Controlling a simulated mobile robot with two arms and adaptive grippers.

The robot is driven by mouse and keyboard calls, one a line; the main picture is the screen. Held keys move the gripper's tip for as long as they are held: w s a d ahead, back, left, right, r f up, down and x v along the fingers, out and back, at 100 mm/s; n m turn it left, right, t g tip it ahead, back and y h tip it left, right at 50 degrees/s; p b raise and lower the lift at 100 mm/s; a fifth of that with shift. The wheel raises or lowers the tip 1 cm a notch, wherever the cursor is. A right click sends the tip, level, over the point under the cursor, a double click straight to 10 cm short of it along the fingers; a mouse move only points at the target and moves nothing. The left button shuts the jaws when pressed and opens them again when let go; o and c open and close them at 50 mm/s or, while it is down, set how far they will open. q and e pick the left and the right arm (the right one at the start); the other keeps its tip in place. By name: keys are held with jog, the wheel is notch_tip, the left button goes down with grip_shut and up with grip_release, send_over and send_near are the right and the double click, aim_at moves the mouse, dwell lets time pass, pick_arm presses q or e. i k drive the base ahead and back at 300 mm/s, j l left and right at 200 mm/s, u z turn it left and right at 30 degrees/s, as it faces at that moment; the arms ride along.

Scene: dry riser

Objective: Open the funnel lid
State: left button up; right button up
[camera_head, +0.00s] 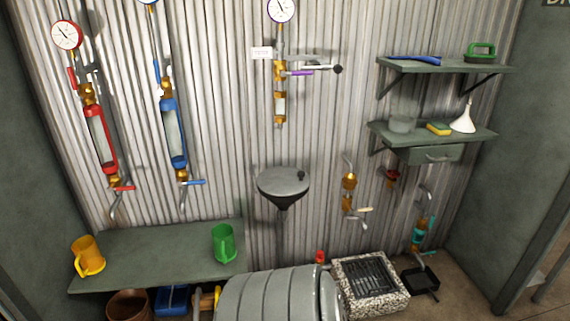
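A dark funnel (283,201) stands at the corrugated wall in the middle of the view, on a thin vertical pipe. A round grey lid (280,182) lies flat over its top and looks shut. A small black knob (301,175) sits at the lid's right side. Neither of my grippers shows in the head view.
A green bench (150,252) holds a yellow mug (88,256) and a green mug (223,243). Shelves (440,67) hang at right. Pipework with a black-knobbed lever (338,69) is above the funnel.

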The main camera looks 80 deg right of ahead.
aim_at(280, 180)
jog(key=z, duration=2.7)
